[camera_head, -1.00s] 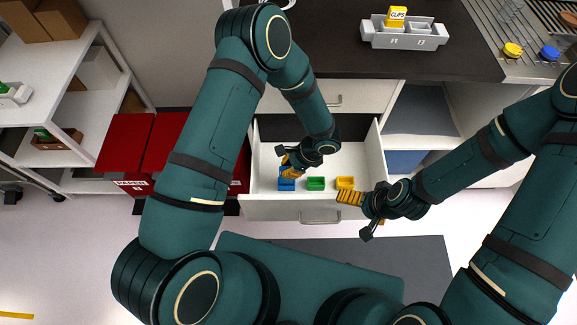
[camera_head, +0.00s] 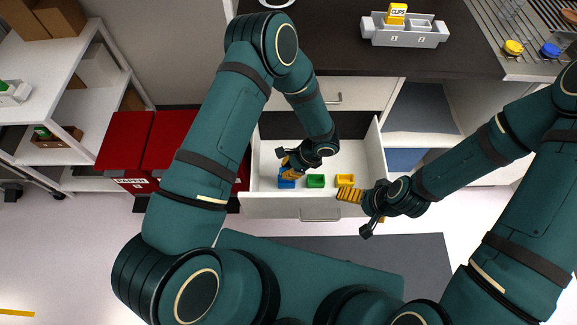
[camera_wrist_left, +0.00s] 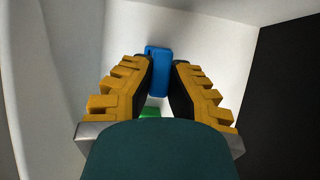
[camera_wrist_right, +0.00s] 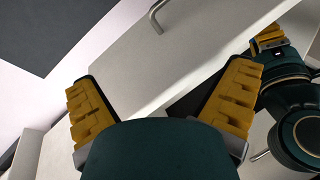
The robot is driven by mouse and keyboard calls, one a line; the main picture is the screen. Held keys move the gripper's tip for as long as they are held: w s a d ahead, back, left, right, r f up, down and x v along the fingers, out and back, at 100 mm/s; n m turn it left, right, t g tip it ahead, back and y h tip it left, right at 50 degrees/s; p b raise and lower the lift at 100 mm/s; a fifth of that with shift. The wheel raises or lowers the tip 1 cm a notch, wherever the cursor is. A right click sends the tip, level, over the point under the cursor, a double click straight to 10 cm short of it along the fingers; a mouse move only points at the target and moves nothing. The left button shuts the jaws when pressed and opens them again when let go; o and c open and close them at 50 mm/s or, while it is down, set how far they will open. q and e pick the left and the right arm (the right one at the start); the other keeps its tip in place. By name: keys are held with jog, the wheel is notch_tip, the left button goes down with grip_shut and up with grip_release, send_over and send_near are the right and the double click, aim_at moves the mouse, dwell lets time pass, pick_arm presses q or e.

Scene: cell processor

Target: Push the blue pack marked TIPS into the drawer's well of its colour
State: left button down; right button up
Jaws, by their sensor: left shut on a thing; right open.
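The white drawer (camera_head: 270,207) stands open with a row of small coloured wells: green (camera_head: 316,181), yellow (camera_head: 345,181) and, at the left end, blue. My left gripper (camera_head: 288,172) reaches down at the left end, shut on the blue pack. Blue (camera_head: 286,184) shows just below its fingers; I cannot separate pack from well there, and no TIPS marking is legible. In the left wrist view the blue pack (camera_wrist_left: 158,72) sits between my fingertips, with a bit of green behind. My right gripper (camera_head: 356,203) is open and empty by the drawer's front right corner.
A grey rack (camera_head: 405,36) with a yellow CLIPS pack (camera_head: 395,14) stands on the dark counter. Red PAPER bins (camera_head: 126,140) stand left of the drawer. The drawer's right side inside is clear. My right gripper is close to the drawer front.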

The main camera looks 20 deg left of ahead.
pick_arm(q)
jog(key=shift+f, duration=0.6)
jog(key=shift+f, duration=0.4)
jog(key=c, duration=1)
grip_release()
jog(key=shift+c, duration=0.2)
jog(key=v, duration=1.2)
